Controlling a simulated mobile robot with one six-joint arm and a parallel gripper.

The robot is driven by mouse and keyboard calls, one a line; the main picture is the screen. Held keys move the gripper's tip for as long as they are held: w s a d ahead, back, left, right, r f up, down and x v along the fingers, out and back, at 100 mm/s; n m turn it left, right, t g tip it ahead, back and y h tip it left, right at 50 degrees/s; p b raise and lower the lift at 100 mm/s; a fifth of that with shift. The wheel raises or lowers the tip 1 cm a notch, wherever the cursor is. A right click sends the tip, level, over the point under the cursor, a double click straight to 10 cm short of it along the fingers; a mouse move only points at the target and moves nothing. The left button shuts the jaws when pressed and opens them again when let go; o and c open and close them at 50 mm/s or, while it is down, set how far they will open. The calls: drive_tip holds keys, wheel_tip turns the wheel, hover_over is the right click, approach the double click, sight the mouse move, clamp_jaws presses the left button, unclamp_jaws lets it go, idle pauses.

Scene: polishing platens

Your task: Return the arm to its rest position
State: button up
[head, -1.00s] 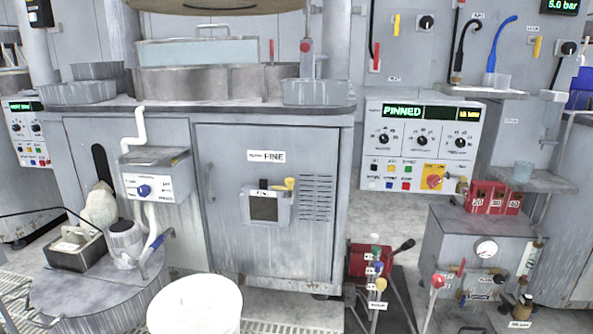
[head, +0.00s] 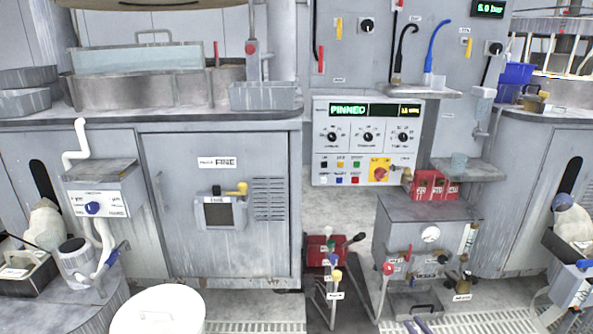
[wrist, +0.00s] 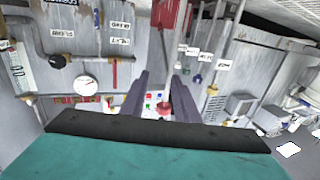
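My gripper (wrist: 160,82) shows in the wrist view as two dark fingers standing apart, with nothing held between them. Behind the fingers in the wrist view are machine fronts and labels, seen upside down. My arm and gripper do not show in the head view, so the arm's pose cannot be told from there.
The grey FINE cabinet (head: 222,255) stands at centre left, with a control panel reading PINNED (head: 367,140) to its right. A grey box with a gauge (head: 430,234) stands below red blocks (head: 434,184). A white round lid (head: 158,312) is at the front. Some floor is open between.

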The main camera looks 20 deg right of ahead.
drive_tip(key=w+a+r+y+p, duration=0.1)
drive_tip(key=w+a+r+p, duration=0.3)
drive_tip(key=a, duration=0.4)
drive_tip(key=w+a+r+g+y+p, duration=0.1)
drive_tip(key=w+a+r+p, duration=0.2)
drive_tip(key=w+a, duration=0.4)
drive_tip(key=w+a+r+y+p, duration=0.1)
drive_tip(key=w+a+r+p, duration=0.25)
drive_tip(key=a, duration=0.55)
drive_tip(key=w+a+r+g+h+p, duration=0.25)
drive_tip(key=a+p, duration=0.55)
drive_tip(key=a, duration=0.6)
drive_tip(key=s+a+f+m+g+h+p, duration=0.15)
drive_tip(key=s+a+g+p, duration=0.6)
drive_tip(key=s, duration=0.75)
drive_tip(key=s+a+r+g, duration=0.1)
drive_tip(key=s+g, duration=0.3)
drive_tip(key=s, duration=0.5)
drive_tip(key=s+a+n+g, duration=0.1)
drive_tip(key=s+g, duration=0.3)
drive_tip(key=s, duration=0.5)
drive_tip(key=s+a+r+g+y+b, duration=0.1)
drive_tip(key=s+a+g, duration=0.2)
drive_tip(key=s, duration=0.6)
drive_tip(key=shift+s+a+r+g, duration=0.2)
drive_tip(key=shift+a+r+g, duration=0.15)
drive_tip(key=shift+g, duration=0.35)
